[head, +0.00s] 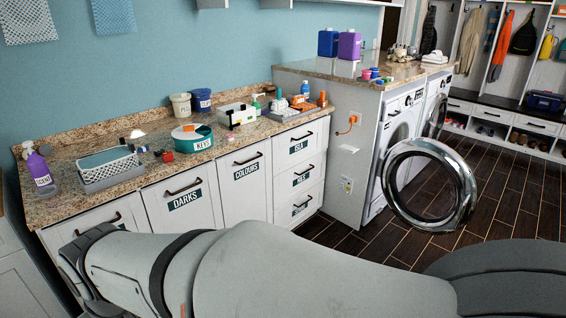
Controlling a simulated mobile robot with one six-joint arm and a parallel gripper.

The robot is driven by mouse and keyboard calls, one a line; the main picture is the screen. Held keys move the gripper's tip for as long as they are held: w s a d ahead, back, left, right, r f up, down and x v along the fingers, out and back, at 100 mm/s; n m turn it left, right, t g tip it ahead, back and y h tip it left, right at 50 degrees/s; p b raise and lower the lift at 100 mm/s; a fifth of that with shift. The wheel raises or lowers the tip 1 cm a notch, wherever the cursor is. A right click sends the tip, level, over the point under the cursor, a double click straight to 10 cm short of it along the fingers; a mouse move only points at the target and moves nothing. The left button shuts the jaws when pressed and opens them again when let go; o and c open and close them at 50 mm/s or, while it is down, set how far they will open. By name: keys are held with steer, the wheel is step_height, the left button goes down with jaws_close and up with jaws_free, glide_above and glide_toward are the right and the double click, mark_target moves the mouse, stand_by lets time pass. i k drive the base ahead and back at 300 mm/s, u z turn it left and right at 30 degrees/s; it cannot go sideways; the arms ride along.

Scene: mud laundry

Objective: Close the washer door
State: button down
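The washer (396,132) is a white front-loading machine under the raised counter at the right. Its round door (463,178), a chrome ring with a clear centre, stands wide open and juts out over the dark floor. A second white machine (440,86) stands just beyond it, and a dark round door (435,116) shows there, also swung out. My arm stretches across the bottom of the head view, in front of the lower counter and left of the washer. My gripper cannot be made out, so its state does not show. Nothing of mine touches the washer door.
A granite counter (130,180) with bottles, baskets and tubs runs along the left wall above labelled drawers (297,172). Detergent jugs (349,46) stand on the raised counter. Dark floor (510,200) lies open right of the washer door. A coat bench (497,112) stands at the back right.

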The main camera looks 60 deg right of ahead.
mark_target(463, 209)
steer(key=z, duration=2.75)
steer(key=i, duration=2.5)
steer(key=z, duration=0.45)
steer(key=i, duration=0.7)
steer(key=z, duration=0.2)
steer(key=k, duration=0.9)
steer(key=z, duration=0.2)
